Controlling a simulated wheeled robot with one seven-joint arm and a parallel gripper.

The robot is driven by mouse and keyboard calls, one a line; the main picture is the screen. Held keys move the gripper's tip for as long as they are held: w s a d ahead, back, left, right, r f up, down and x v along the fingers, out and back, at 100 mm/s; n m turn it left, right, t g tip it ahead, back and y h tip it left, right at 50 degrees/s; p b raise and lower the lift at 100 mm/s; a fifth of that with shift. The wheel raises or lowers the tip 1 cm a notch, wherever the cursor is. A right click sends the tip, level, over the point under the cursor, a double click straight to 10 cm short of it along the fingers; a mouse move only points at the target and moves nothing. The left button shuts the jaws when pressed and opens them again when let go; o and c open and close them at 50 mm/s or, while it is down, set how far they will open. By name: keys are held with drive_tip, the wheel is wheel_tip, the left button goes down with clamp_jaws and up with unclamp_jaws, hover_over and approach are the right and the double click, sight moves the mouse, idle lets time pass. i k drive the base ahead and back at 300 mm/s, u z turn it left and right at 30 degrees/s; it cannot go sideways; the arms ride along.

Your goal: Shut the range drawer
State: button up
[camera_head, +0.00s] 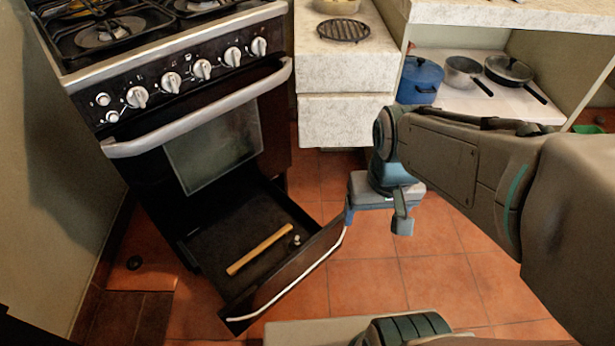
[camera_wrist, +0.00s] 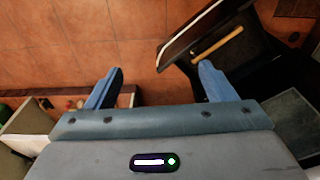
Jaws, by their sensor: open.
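The range drawer (camera_head: 285,272) is at the bottom of the black range and is pulled out, with its front panel away from the range body. A wooden rolling-pin-like stick (camera_head: 260,249) and a small item lie in it. My gripper (camera_head: 376,222) is at the right end of the drawer front, with one finger close to that end; I cannot tell if it touches. In the wrist view my gripper (camera_wrist: 158,88) has its fingers wide apart with nothing between them. The drawer front (camera_wrist: 185,38) shows there beyond the right finger.
The range (camera_head: 190,100) has an oven door with a silver handle (camera_head: 200,115) above the drawer. White cabinet drawers (camera_head: 345,120) stand right of it. A blue pot (camera_head: 420,80) and pans (camera_head: 510,70) sit on a low shelf. Tiled floor (camera_head: 420,280) is clear before the drawer.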

sight(218, 244)
drive_tip(key=k, duration=1.1)
drive_tip(key=u, duration=0.75)
drive_tip(key=i, duration=0.65)
drive_tip(key=z, duration=0.2)
